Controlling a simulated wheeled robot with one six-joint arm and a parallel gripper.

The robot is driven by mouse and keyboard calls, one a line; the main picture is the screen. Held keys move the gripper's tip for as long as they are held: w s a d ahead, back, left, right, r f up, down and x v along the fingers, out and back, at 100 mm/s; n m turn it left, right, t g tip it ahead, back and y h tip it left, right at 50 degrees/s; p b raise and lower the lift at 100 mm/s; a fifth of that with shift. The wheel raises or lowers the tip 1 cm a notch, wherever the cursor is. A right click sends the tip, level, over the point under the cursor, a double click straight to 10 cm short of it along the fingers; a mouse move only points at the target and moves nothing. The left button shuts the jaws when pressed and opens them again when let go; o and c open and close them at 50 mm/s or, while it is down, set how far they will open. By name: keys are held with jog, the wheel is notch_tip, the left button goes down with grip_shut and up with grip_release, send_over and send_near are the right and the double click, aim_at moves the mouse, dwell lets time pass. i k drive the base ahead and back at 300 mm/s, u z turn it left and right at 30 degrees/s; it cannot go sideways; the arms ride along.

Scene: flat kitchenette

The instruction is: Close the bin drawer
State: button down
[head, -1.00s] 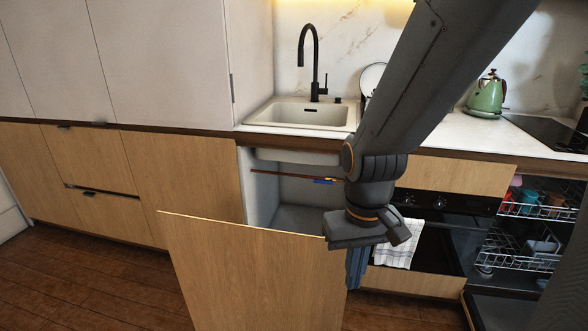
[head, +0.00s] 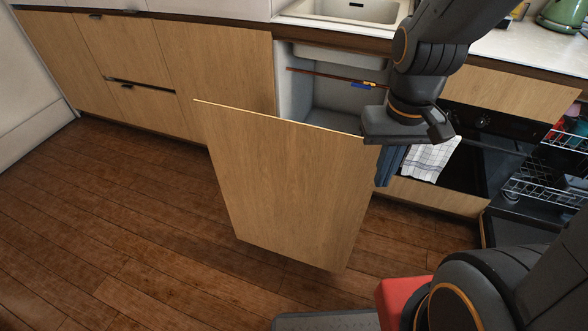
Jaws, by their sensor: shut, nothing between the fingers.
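The bin drawer stands pulled out from under the sink, with its wooden front panel (head: 285,185) well forward of the cabinet opening. The grey cabinet cavity (head: 335,100) shows behind it. My gripper (head: 408,130) is at the right end of the panel's top edge, and its body overlaps that corner in the picture. I cannot tell whether it touches the panel. Its fingers are mostly hidden, but it looks shut with nothing in it. The drawer's inside is hidden behind the panel.
A striped towel (head: 430,157) hangs on the oven (head: 475,155) at the right. An open dishwasher with racks (head: 545,185) stands further right. Closed drawers (head: 125,65) line the left. The wooden floor (head: 150,235) in front and to the left is clear.

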aim_at(301, 192)
jog(key=k, duration=1.2)
jog(key=u, duration=0.75)
jog(key=i, duration=1.45)
jog(key=z, duration=0.85)
